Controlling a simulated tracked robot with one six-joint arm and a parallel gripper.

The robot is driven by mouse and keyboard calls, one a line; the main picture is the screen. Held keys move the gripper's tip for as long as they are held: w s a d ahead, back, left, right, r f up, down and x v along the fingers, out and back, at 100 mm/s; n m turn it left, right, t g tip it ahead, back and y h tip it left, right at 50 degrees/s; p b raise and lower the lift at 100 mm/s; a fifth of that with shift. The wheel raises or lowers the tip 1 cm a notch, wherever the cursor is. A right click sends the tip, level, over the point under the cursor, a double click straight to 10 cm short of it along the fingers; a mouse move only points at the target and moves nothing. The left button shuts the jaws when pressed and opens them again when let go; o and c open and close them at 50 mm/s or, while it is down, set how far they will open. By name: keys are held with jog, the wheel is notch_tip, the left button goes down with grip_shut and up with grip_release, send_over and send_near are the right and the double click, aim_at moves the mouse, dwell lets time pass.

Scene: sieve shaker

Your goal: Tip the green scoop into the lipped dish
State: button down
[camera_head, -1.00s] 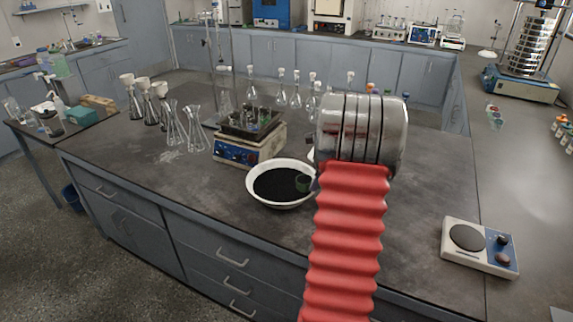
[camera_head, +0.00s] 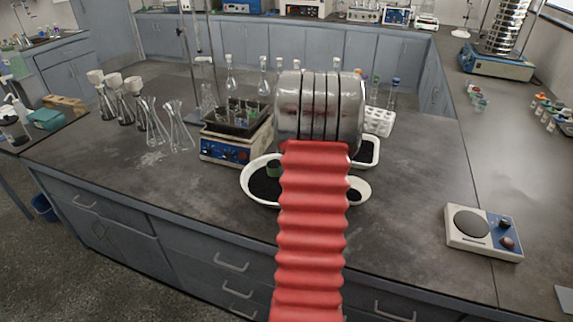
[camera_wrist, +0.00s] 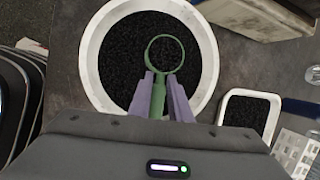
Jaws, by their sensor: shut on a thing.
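The green scoop (camera_wrist: 181,40) has a round cup and a handle. My gripper (camera_wrist: 160,84) is shut on the handle in the wrist view. The cup overlaps a large white round bowl (camera_wrist: 89,62) of black grains; its height above them and its load are unclear. A squarish white dish (camera_wrist: 226,106) with black grains is right of the bowl. I cannot tell which is the lipped dish.
A blue-fronted balance with a tray of glassware (camera_head: 233,146) stands behind the bowl. A white rack (camera_head: 379,120) is behind the squarish dish. Flasks (camera_head: 178,125) stand at the left, a hotplate (camera_head: 484,232) at the right. The bench between dishes and hotplate is clear.

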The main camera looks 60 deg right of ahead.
jog(key=shift+r, duration=0.15)
jog(key=shift+d+r, duration=0.1)
jog(key=shift+r, duration=1.1)
jog(key=shift+s+d, duration=1.9)
jog(key=shift+s, duration=2.8)
jog(key=shift+s+d, duration=1.95)
jog(key=shift+s, duration=2.75)
jog(key=shift+s+d, duration=1.9)
jog(key=shift+s, duration=2.8)
jog(key=w+a+f+n+g+h, duration=0.1)
jog(key=w+g+h, duration=0.5)
jog(key=g, duration=1.4)
jog(key=w+a+n, duration=0.1)
jog(key=w+a, duration=0.1)
jog(key=w, duration=0.2)
jog(key=shift+w, duration=0.2)
